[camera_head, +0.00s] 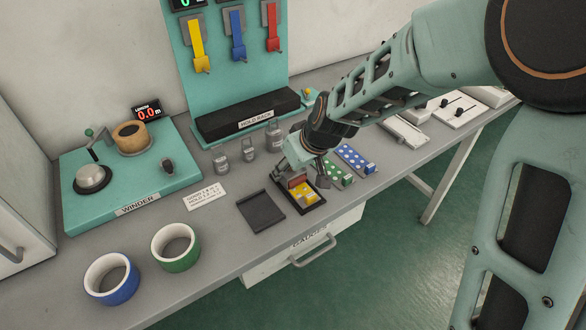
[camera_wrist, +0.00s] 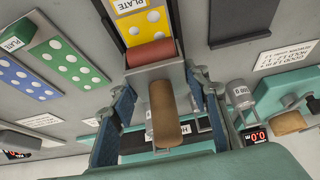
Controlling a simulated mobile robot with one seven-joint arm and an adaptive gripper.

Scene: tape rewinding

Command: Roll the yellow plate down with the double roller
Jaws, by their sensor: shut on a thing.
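The yellow plate (camera_head: 302,194) with white dots lies in a dark tray (camera_head: 317,207); in the wrist view the plate (camera_wrist: 140,24) has a label at its far end. My gripper (camera_head: 302,162) is over the tray, shut on the double roller. In the wrist view, the roller's brown cylinder (camera_wrist: 163,112) shows between my gripper's fingers (camera_wrist: 164,95), and its red cylinder (camera_wrist: 151,53) lies across the near end of the plate. I cannot tell whether the red cylinder touches the plate. The gripper hides part of the roller in the head view.
A green plate (camera_head: 340,176) and a blue plate (camera_head: 355,158) lie right of the tray. An empty dark tray (camera_head: 260,211) is on its left. Several grey weights, the hold rack (camera_head: 250,116) and the winder (camera_head: 130,185) stand behind. Blue (camera_head: 91,283) and green tape rolls (camera_head: 161,248) sit front left.

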